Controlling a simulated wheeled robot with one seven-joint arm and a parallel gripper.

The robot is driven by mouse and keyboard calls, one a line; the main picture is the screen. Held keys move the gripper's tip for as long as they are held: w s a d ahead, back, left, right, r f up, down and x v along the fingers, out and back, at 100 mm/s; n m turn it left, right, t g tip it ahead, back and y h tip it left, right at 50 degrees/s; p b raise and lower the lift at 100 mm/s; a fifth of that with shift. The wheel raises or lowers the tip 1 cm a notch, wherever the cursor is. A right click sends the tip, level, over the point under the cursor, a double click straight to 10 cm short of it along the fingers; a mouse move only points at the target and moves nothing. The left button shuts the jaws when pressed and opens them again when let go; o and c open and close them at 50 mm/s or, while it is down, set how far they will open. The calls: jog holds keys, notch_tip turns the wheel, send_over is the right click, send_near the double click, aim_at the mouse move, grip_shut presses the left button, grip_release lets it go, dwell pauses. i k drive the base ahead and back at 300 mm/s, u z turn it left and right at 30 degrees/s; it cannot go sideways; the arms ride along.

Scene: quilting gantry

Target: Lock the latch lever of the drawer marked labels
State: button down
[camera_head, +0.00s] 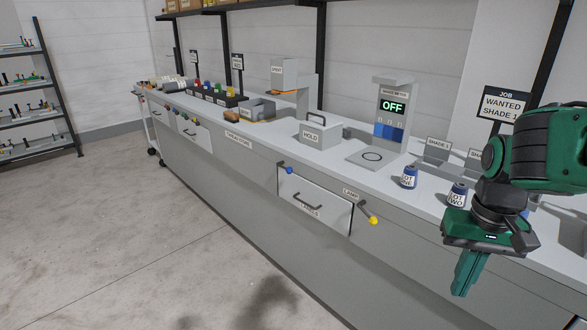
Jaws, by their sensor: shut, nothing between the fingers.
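The drawer marked LABELS (314,197) has a pale front with a dark bar handle, set in the grey counter front. A lever with a blue knob (288,170) sits at its upper left corner, the arm running up-left from the knob. A lever with a yellow knob (373,220) sits to its right, under a CLAMP tag (351,192). I cannot tell whether the drawer front is fully flush. My gripper (464,277) is shut and empty, pointing down in front of the counter at the right, well apart from both levers.
The counter top holds a MOLD box (320,133), a meter reading OFF (393,107), and two blue-and-white cans, LOT ONE (409,178) and LOT TWO (457,195). Another handled drawer (190,132) is farther left. The floor (130,230) before the counter is clear.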

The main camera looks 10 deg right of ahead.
aim_at(289, 170)
jog(key=u, duration=0.3)
jog(key=i, duration=1.55)
